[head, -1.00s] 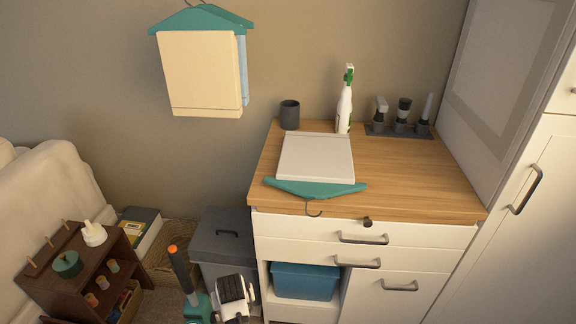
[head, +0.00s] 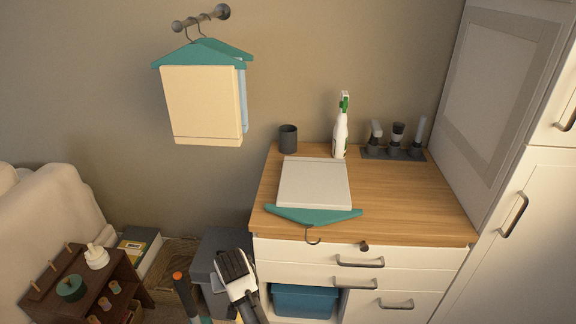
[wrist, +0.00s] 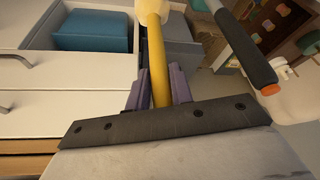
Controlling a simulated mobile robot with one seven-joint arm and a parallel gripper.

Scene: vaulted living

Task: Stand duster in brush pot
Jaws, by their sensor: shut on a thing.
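My gripper (wrist: 157,90) is shut on the yellow handle of the duster (wrist: 157,62) in the wrist view. The duster's pale, rounded end shows at the top edge of that view, partly cut off. In the head view my gripper (head: 236,274) is low, in front of the grey bin and left of the cabinet; the duster cannot be made out there. The brush pot (head: 288,139), a dark grey cup, stands upright at the back left of the wooden top, well above and right of my gripper in the picture. Its inside is barely visible.
On the wooden top (head: 400,205) are a grey panel (head: 315,183), a teal hanger (head: 312,216), a spray bottle (head: 340,132) and a brush rack (head: 392,154). Garments (head: 203,105) hang left. An orange-tipped handle (head: 184,290) stands near my gripper. A low shelf (head: 60,290) is at left.

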